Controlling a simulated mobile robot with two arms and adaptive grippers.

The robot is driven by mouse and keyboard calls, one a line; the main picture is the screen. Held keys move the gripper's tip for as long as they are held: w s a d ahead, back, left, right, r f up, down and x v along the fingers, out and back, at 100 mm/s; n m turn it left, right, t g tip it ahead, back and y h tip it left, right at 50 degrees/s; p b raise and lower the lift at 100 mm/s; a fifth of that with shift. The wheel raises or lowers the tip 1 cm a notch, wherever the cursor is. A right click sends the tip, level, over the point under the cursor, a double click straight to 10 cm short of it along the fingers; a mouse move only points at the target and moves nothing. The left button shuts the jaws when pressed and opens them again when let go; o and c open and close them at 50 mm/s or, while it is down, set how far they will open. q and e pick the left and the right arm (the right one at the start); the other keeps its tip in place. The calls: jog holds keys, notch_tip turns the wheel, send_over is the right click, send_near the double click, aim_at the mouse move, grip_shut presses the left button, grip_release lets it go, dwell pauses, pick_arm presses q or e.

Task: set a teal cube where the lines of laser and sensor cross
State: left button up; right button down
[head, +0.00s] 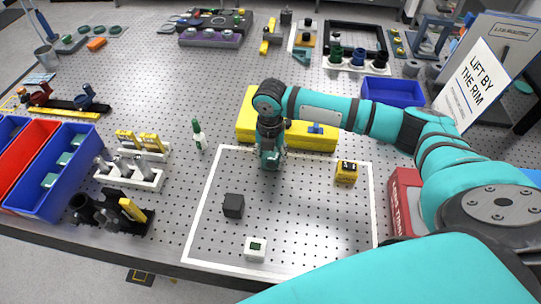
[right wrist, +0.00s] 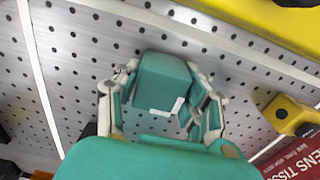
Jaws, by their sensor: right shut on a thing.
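My right gripper (head: 271,162) points down over the far part of a white-outlined area on the perforated table. In the right wrist view its fingers (right wrist: 162,105) are shut on a teal cube (right wrist: 162,80) with a small white label. In the head view the cube cannot be told apart from the teal gripper. A yellow block with a black top (head: 346,172) stands at the outline's right; it also shows in the right wrist view (right wrist: 292,115). A black cube (head: 233,206) and a white box with a dark green window (head: 255,248) stand nearer. Which are laser and sensor is unclear.
Blue (head: 47,192) and red bins stand at the left; the blue one holds teal cubes. Racks (head: 130,175), a green-capped bottle (head: 198,135) and a long yellow block (head: 250,128) surround the outline. A red box (head: 402,200) is at right. The outline's middle is clear.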

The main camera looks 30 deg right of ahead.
aim_at(271, 153)
jog(key=shift+w+f, duration=0.1)
jog(key=shift+f, duration=0.2)
jog(key=shift+f, duration=0.1)
jog(key=c, duration=0.7)
grip_release()
notch_tip(271, 153, up, 11)
jog(key=b, duration=0.2)
jog(key=shift+f+b, duration=0.15)
jog(key=shift+b, duration=0.2)
jog(key=shift+r, duration=0.75)
